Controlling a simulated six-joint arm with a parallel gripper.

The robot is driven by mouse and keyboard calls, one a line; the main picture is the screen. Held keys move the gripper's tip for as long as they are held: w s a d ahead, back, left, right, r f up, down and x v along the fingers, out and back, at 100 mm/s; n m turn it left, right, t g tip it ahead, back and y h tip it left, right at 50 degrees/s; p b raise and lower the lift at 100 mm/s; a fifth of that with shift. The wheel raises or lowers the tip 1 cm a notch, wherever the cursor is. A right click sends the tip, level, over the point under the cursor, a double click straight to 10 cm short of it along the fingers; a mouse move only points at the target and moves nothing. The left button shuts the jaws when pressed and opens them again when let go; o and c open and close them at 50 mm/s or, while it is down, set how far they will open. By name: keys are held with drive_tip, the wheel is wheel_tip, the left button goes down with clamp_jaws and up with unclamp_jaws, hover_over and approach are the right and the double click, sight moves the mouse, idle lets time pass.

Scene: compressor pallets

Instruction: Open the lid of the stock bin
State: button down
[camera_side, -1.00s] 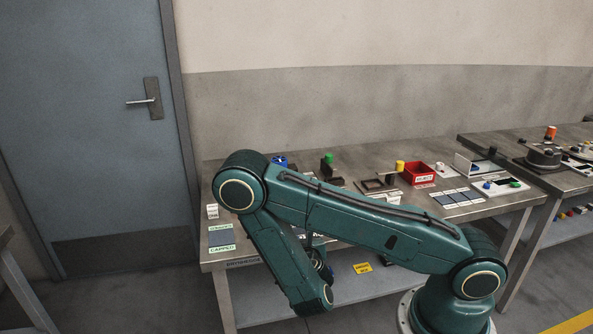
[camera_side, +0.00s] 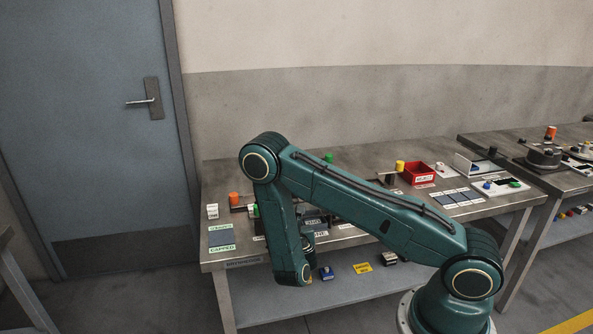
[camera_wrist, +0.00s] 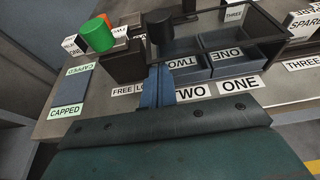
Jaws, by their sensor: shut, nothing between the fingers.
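The stock bin, a dark framed box (camera_wrist: 185,47) with blue-grey compartments labelled ONE and TWO, fills the upper middle of the wrist view. A black round knob (camera_wrist: 159,23) stands at its left end. Whether the bin's top is a clear lid or open, I cannot tell. My gripper (camera_wrist: 160,70) shows as two blue-grey fingers together, shut and empty, in front of the bin's left end and below the knob. Whether they touch the bin is unclear. In the side view the bin (camera_side: 316,222) is partly hidden behind my arm, and the fingers are hidden.
A green cylinder (camera_wrist: 97,33) on a dark block stands left of the bin. A blue mat labelled CAPPED (camera_wrist: 71,90) lies at the bench's left end. A white SPARE block (camera_wrist: 304,24) is right of the bin. A red bin (camera_side: 419,173) stands farther right along the bench.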

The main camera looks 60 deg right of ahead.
drive_tip(key=shift+w+d+f, duration=0.1)
drive_tip(key=shift+w+d, duration=0.1)
drive_tip(key=shift+d, duration=0.05)
idle(0.5)
drive_tip(key=shift+r, duration=1.35)
drive_tip(key=s+d+r, duration=0.3)
drive_tip(key=r, duration=0.2)
drive_tip(key=s+d+r, duration=0.2)
drive_tip(key=r, duration=0.4)
drive_tip(key=shift+s+d+r, duration=0.15)
drive_tip(key=shift+s+d, duration=0.25)
drive_tip(key=shift+r, duration=0.15)
